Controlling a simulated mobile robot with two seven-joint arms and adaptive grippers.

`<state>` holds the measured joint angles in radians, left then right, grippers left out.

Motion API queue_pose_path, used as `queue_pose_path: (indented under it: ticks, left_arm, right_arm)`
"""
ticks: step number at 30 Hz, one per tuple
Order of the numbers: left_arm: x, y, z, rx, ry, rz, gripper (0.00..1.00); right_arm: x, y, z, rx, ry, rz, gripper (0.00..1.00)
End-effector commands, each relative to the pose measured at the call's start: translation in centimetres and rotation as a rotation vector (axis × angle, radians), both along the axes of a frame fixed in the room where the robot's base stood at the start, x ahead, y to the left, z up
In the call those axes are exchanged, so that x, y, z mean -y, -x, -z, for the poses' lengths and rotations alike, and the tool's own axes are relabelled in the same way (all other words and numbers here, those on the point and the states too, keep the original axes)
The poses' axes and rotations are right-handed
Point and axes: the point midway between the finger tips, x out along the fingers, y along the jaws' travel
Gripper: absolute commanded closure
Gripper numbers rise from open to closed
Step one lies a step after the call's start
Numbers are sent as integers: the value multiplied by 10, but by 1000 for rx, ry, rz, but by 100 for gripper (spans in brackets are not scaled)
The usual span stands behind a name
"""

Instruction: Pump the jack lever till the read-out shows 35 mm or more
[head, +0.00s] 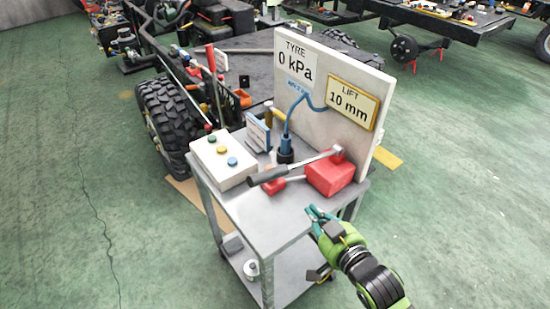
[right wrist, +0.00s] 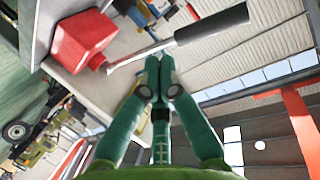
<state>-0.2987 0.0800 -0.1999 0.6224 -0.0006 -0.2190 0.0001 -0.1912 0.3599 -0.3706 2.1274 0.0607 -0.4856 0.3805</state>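The red jack block (head: 330,177) sits at the right end of the cart top. Its lever runs from the block as a grey rod to a black grip (head: 268,175), lying low and slanting left. The LIFT read-out (head: 352,103) on the upright board shows 10 mm. My right gripper (head: 318,213) is in front of the jack, apart from the lever, with nothing in it. In the right wrist view its fingertips (right wrist: 159,65) are together, close to the lever rod and black grip (right wrist: 212,24) in the picture; the red block (right wrist: 84,40) is at upper left. My left gripper is not in view.
The white board (head: 330,75) stands behind the jack. A vehicle chassis with a tyre (head: 168,118) is behind left. Floor at right is free.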

Motion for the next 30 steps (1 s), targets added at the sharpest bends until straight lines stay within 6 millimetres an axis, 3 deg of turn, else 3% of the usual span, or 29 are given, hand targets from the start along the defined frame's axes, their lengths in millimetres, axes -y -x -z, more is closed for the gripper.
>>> queue_pose_path:
  ticks: [3,9,24,30]
  left_arm:
    - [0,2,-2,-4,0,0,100]
    - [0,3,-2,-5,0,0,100]
    - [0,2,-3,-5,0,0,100]
    - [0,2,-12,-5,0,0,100]
  right_arm:
    - [-15,-15,-36,142,-98,-71,100]
    - [-28,-20,-70,274,-208,-157,100]
    - [-32,-21,-79,307,-238,-179,100]
    - [-43,-39,-84,308,-238,-179,100]
